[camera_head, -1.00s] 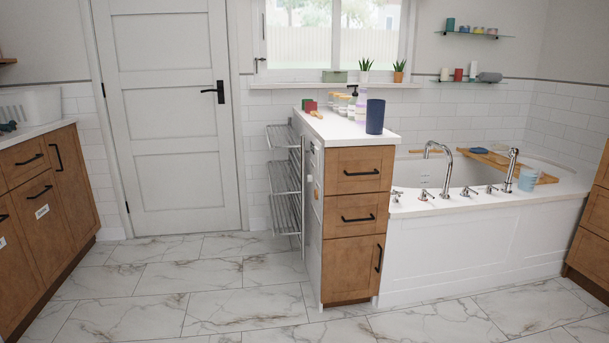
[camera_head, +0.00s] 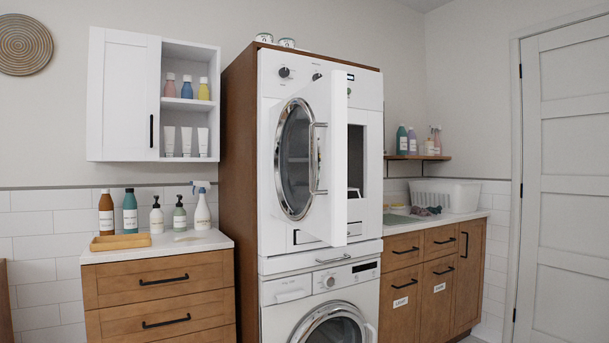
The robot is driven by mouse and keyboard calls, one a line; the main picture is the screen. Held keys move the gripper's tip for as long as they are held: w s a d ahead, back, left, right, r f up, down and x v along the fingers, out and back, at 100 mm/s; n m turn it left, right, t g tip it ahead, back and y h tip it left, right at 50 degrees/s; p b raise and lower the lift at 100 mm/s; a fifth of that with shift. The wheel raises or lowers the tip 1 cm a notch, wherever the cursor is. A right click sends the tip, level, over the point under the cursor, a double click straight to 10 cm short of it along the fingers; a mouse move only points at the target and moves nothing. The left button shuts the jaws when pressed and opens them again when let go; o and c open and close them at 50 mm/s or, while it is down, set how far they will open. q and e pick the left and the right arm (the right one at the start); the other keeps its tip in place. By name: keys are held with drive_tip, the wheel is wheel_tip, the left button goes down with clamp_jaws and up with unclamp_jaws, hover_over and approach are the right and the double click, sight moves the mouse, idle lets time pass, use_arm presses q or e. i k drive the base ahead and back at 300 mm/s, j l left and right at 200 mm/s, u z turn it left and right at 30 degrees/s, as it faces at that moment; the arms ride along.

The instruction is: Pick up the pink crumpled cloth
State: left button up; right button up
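I cannot make out a pink crumpled cloth for certain. A small dark bundle (camera_head: 427,211) with a reddish patch lies on the right counter, in front of the white basket; it is too small to identify. The upper machine (camera_head: 318,90) of a stacked washer and dryer has its round-windowed door (camera_head: 333,160) standing open toward me. Neither of my grippers is in view.
The lower machine (camera_head: 290,290) looks shut. A left cabinet (camera_head: 160,265) holds several bottles and a wooden tray (camera_head: 120,242). On the right counter (camera_head: 455,217) stands a white basket (camera_head: 455,195). The open door juts out in front of the stack. A white room door (camera_head: 565,170) is at far right.

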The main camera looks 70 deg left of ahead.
sight(416, 211)
drive_tip(key=u, duration=2.25)
drive_tip(key=i+l+z, duration=0.6)
drive_tip(key=i+z, duration=0.15)
drive_tip(key=i, duration=0.15)
drive_tip(key=i+l+z, duration=0.1)
drive_tip(key=i+z, duration=0.35)
drive_tip(key=i, duration=1.7)
drive_tip(key=i+u, duration=0.2)
drive_tip(key=i, duration=0.25)
drive_tip(key=i+l+u, duration=0.25)
drive_tip(key=i, duration=0.25)
drive_tip(key=i+l+u, duration=0.2)
drive_tip(key=i, duration=0.25)
drive_tip(key=i+l+u, duration=0.3)
drive_tip(key=u, duration=0.15)
drive_tip(key=i+l+u, duration=0.2)
drive_tip(key=l+u, duration=0.25)
